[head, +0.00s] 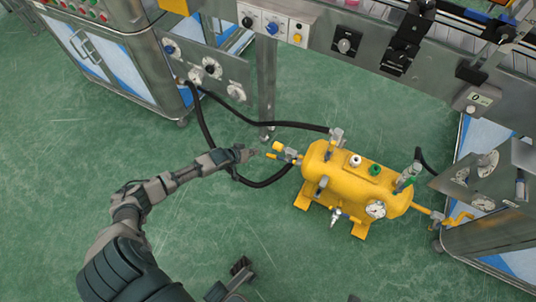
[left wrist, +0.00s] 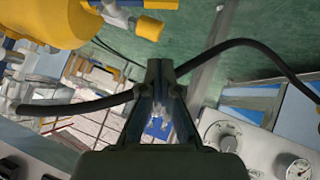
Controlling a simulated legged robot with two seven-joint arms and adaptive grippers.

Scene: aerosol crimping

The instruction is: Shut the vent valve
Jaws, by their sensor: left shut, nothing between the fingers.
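A yellow tank (head: 350,178) stands on the floor with several fittings. A yellow-handled valve (head: 278,147) sticks out at its left end. I cannot tell which one is the vent valve. My left gripper (head: 254,152) is shut and empty, just left of the yellow handle with a small gap. In the left wrist view its fingers (left wrist: 160,68) are together, with a yellow knob (left wrist: 150,27) above them. My right gripper (head: 241,265) shows partly at the bottom edge; its fingers are unclear.
A black hose (head: 205,125) runs from the left machine's gauge panel (head: 210,68) to the tank and passes near my left gripper. A metal table leg (head: 266,85) stands behind. A pipe with a yellow lever (head: 460,218) joins the right cabinet. The green floor in front is clear.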

